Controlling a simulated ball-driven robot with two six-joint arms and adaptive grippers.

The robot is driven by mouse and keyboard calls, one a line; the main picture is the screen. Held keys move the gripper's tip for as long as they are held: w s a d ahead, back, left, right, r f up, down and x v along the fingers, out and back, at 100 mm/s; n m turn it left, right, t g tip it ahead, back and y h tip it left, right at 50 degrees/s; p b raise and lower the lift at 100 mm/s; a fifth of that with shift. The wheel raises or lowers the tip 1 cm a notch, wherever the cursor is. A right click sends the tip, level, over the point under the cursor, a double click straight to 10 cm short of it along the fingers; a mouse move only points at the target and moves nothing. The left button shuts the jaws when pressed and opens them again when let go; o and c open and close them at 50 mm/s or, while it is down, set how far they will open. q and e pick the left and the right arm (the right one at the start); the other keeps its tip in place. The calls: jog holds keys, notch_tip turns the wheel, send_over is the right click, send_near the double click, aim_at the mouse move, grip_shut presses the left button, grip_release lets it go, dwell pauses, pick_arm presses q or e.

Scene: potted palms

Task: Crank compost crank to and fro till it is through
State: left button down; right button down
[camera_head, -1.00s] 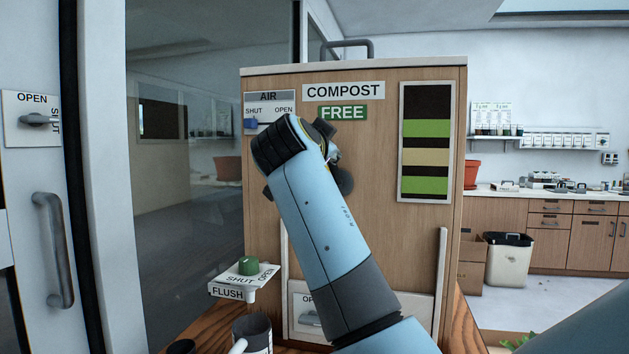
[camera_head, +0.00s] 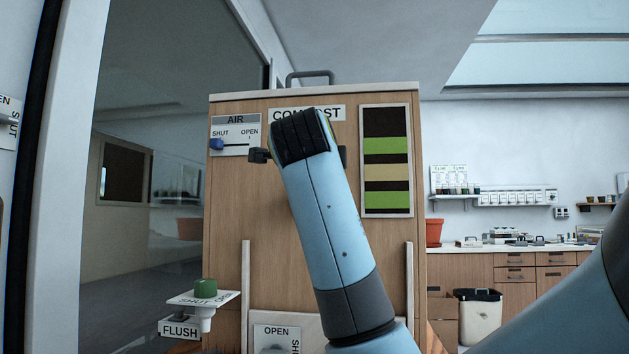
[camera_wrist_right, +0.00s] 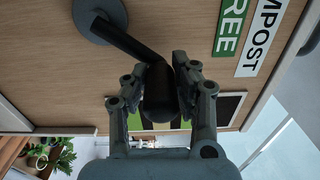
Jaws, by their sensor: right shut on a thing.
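The wooden compost box (camera_head: 230,220) stands in front of me, with a COMPOST sign (camera_head: 280,114) near its top. In the right wrist view the crank has a round grey hub (camera_wrist_right: 101,18) on the panel and a dark arm (camera_wrist_right: 138,47) running to a black handle (camera_wrist_right: 160,100). My right gripper (camera_wrist_right: 163,75) is shut on that handle. In the head view my right wrist covers the crank, the fingers and the space below the sign. The green FREE sign (camera_wrist_right: 231,25) shows in the wrist view. My left gripper is out of view.
On the box are an AIR slider (camera_head: 216,144) at SHUT and a banded green, tan and dark panel (camera_head: 387,145). A FLUSH shelf (camera_head: 201,298) with a green knob is at the lower left. A bin (camera_head: 478,318) and counter (camera_head: 500,249) stand behind at right.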

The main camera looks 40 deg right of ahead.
jog(key=shift+s+d+f+m+b, duration=0.25)
jog(key=shift+f+m+b, duration=0.1)
jog(key=shift+f+m, duration=0.15)
jog(key=shift+s+d+f+b, duration=0.2)
jog(key=shift+s+f+b, duration=0.05)
jog(key=shift+b, duration=0.15)
jog(key=c, duration=1)
grip_release()
jog(key=shift+r, duration=0.1)
jog(key=shift+v, duration=3.8)
